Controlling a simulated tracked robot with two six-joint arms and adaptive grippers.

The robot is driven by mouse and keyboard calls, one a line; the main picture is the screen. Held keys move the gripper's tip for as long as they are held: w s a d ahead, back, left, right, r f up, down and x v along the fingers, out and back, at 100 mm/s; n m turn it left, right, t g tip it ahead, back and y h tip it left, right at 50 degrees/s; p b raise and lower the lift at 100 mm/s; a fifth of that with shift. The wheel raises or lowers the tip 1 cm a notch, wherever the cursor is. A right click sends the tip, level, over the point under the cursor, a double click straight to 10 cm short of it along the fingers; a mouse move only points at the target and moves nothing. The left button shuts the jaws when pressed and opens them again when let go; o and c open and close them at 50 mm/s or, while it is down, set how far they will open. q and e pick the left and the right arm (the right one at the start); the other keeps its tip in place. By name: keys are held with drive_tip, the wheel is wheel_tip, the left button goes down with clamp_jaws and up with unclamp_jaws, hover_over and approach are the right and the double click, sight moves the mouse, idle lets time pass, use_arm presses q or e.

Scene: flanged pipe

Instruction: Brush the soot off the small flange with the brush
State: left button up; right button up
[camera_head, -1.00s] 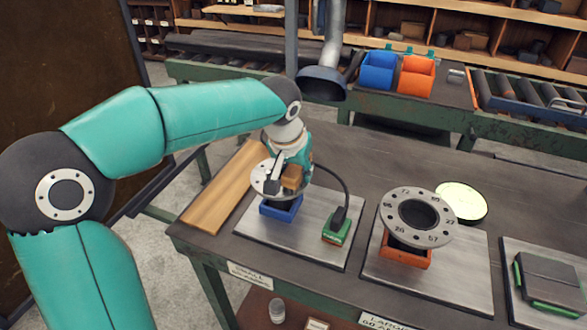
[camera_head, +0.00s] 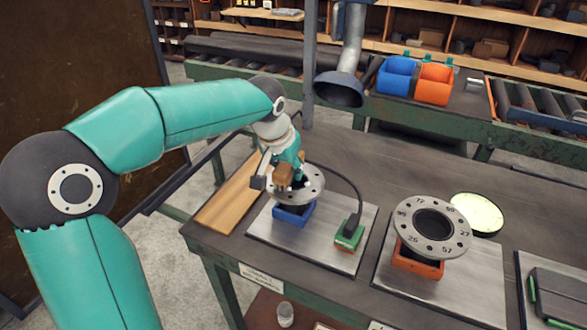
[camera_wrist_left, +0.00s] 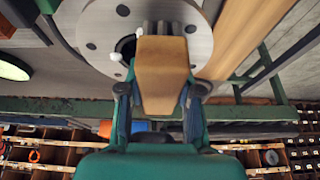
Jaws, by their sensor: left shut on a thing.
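The small flange (camera_head: 311,183) is a grey ring with bolt holes on a blue stand (camera_head: 294,215). My left gripper (camera_head: 272,176) is above its left part, shut on the brush (camera_head: 283,177). In the left wrist view, the brush's wooden block (camera_wrist_left: 162,72) is between my fingers and hides part of the flange (camera_wrist_left: 84,30). I cannot tell whether the bristles touch the flange, and I cannot make out soot apart from the dark holes. My right gripper is not in view.
A larger numbered flange (camera_head: 433,226) on an orange stand is to the right, with a round pale-green dish (camera_head: 478,213) behind it. A green cabled device (camera_head: 349,234) is beside the blue stand. A wooden board (camera_head: 230,197) lies left. An extraction hood (camera_head: 340,89) hangs behind.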

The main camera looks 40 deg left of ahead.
sight(315, 182)
use_arm(q)
drive_tip(key=shift+s+a, duration=0.15)
drive_tip(key=shift+a, duration=0.55)
drive_tip(key=shift+s+a, duration=0.15)
drive_tip(key=shift+a, duration=0.5)
drive_tip(key=shift+w+d, duration=0.2)
drive_tip(key=shift+d, duration=0.7)
drive_tip(key=shift+w+d, duration=0.25)
drive_tip(key=shift+d, duration=0.7)
drive_tip(key=shift+w+d, duration=0.2)
drive_tip(key=shift+d, duration=0.7)
drive_tip(key=shift+w+d, duration=0.2)
drive_tip(key=shift+d, duration=0.55)
drive_tip(key=shift+w+d, duration=0.15)
drive_tip(key=shift+d, duration=0.55)
drive_tip(key=shift+r, duration=0.1)
wheel_tip(315, 182, up, 7)
drive_tip(key=p, duration=0.5)
